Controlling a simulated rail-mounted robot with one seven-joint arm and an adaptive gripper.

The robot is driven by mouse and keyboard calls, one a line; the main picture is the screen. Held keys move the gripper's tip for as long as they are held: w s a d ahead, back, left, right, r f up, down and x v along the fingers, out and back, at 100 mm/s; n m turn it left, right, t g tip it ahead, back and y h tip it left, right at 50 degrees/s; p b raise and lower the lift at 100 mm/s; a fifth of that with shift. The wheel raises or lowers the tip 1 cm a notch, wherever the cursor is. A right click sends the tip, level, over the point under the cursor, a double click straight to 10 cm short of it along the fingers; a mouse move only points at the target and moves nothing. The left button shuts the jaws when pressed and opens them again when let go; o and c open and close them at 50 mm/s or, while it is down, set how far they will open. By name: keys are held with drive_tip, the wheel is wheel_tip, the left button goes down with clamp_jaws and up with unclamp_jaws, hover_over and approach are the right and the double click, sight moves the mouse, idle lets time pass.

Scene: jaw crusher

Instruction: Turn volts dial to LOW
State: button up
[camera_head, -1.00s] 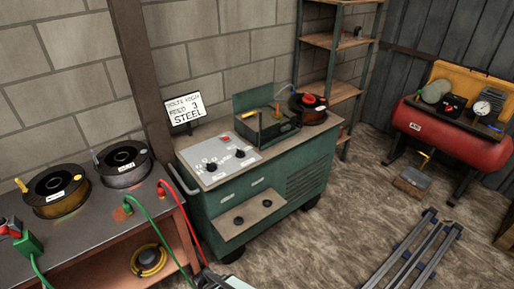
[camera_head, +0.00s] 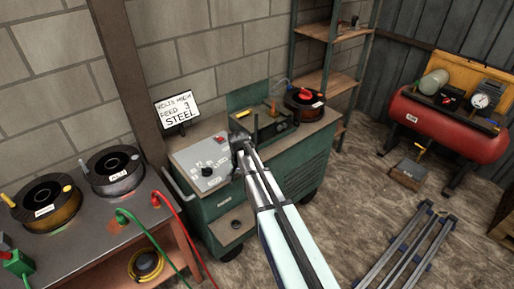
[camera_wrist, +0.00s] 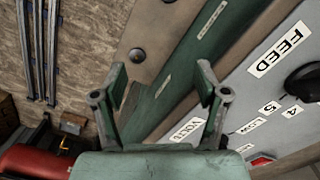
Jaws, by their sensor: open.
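The green machine (camera_head: 285,170) has a pale control panel (camera_head: 190,158) on top. The left black dial (camera_head: 207,171) is clear; it also shows in the wrist view (camera_wrist: 303,84), beside a FEED label (camera_wrist: 280,50). My gripper (camera_head: 239,140) is over the panel's right side, where the volts dial is hidden. In the wrist view my gripper (camera_wrist: 163,78) is open, its fingers apart with nothing held between them. The VOLTS label (camera_wrist: 187,130) is partly behind the right finger. The volts dial's setting cannot be seen.
A sign (camera_head: 178,108) behind the panel appears to read VOLTS HIGH, FEED 3, STEEL. A red switch (camera_head: 219,139) is at the panel's back. A bench (camera_head: 90,215) with wire spools and cables stands left. A red compressor (camera_head: 440,130) and metal rails (camera_head: 405,250) are right.

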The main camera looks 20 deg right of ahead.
drive_tip(key=w+d+r+m, duration=0.2)
drive_tip(key=w+r+m, duration=0.4)
drive_tip(key=w+r, duration=1.2)
drive_tip(key=f+p, duration=0.3)
drive_tip(key=f, duration=0.5)
drive_tip(key=f+p, duration=0.3)
drive_tip(key=f, duration=0.5)
drive_tip(key=shift+s+a+f, duration=0.1)
drive_tip(key=shift+s+f, duration=0.1)
drive_tip(key=shift+f, duration=0.2)
drive_tip(key=shift+c, duration=0.4)
drive_tip(key=c, duration=1.1)
